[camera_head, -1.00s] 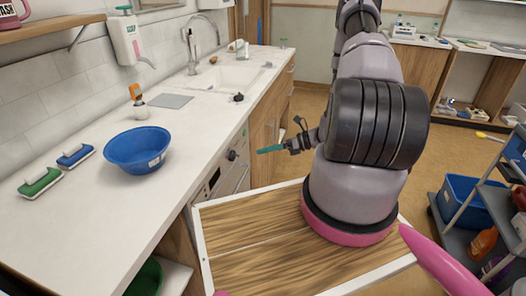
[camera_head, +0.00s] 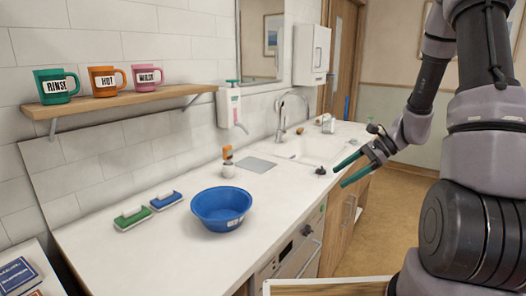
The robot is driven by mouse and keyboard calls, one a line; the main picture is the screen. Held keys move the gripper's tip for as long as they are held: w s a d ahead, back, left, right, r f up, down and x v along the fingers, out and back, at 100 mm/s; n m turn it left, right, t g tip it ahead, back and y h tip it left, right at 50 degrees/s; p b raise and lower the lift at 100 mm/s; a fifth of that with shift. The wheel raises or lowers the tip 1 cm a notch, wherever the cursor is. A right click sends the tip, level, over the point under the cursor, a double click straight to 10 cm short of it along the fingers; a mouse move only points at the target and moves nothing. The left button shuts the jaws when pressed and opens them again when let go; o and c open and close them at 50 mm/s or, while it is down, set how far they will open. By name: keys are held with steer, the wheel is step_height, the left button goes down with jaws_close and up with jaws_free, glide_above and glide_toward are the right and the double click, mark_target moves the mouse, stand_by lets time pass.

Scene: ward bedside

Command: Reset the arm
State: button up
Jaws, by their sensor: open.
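My gripper (camera_head: 347,172) is in the head view, right of the middle, at the end of my raised arm. Its two green fingers are spread apart with nothing between them. It is in front of the counter's edge near the sink, apart from the things on the counter as far as this view shows.
A white counter (camera_head: 150,258) holds a blue bowl (camera_head: 221,209), a green brush (camera_head: 133,218), a blue brush (camera_head: 166,201) and a sink (camera_head: 312,148). A wooden shelf (camera_head: 130,102) above bears three mugs labelled RINSE, HOT and WASH. Floor is clear beyond the counter.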

steer(key=s+r+n+t+h, duration=0.3)
steer(key=s+r+n, duration=0.3)
steer(key=r, duration=0.6)
steer(key=s+r+n+t+h, duration=0.3)
steer(key=s+r+n+h, duration=0.2)
steer(key=s+r, duration=0.5)
step_height(320, 180, up, 3)
steer(key=shift+s+r+n, duration=0.1)
steer(key=shift+s+n, duration=0.25)
steer(key=shift+n, duration=0.55)
